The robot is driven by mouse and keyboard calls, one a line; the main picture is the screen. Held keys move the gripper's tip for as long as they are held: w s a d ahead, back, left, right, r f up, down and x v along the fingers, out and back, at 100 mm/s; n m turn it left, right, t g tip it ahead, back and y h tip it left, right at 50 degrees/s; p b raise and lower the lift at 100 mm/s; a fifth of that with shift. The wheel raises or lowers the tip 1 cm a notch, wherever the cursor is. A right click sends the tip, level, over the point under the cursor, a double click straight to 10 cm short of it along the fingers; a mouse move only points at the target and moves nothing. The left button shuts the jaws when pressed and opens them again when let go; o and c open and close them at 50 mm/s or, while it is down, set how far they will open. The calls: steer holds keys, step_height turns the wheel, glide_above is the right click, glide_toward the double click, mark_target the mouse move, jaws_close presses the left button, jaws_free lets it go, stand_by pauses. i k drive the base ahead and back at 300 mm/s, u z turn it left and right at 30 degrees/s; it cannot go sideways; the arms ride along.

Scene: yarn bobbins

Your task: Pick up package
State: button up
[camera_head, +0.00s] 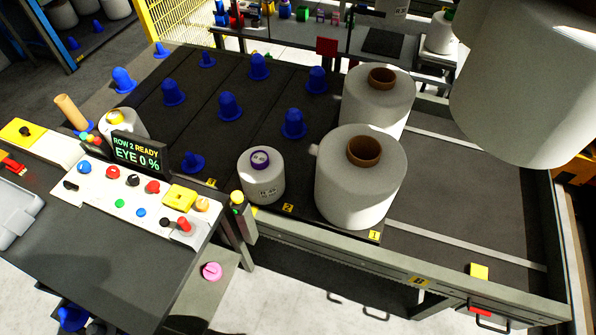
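Yarn packages stand on the dark table. A large white package with a brown core (362,185) stands near the front, by the yellow label 1. A second large white package (377,97) with a brown core stands behind it. A smaller white package with a purple core (261,177) stands to their left, by label 2. Another small white package with a yellow top (122,124) stands behind the display, partly hidden. A big pale rounded body (530,80) fills the upper right, close to the camera; I cannot tell what it is. My gripper is not in view.
Several blue pegs (230,106) stand on the table. A control panel (140,190) with buttons and a display (139,153) reading "ROW 2 READY EYE 0 %" is at the left. The right table section (460,200) is mostly clear. A yellow mesh fence (180,20) stands behind.

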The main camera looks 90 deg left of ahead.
mark_target(260, 169)
steer(key=u, duration=0.2)
steer(key=i, duration=0.15)
steer(key=u, duration=0.6)
steer(key=k, duration=0.1)
steer(key=u, duration=2.55)
steer(key=i, duration=0.85)
steer(key=z, duration=5.7)
steer(key=i, duration=0.15)
steer(key=z, duration=3.9)
steer(key=k, duration=0.6)
steer(key=z, duration=0.15)
steer(key=i, duration=0.6)
steer(key=u, duration=0.05)
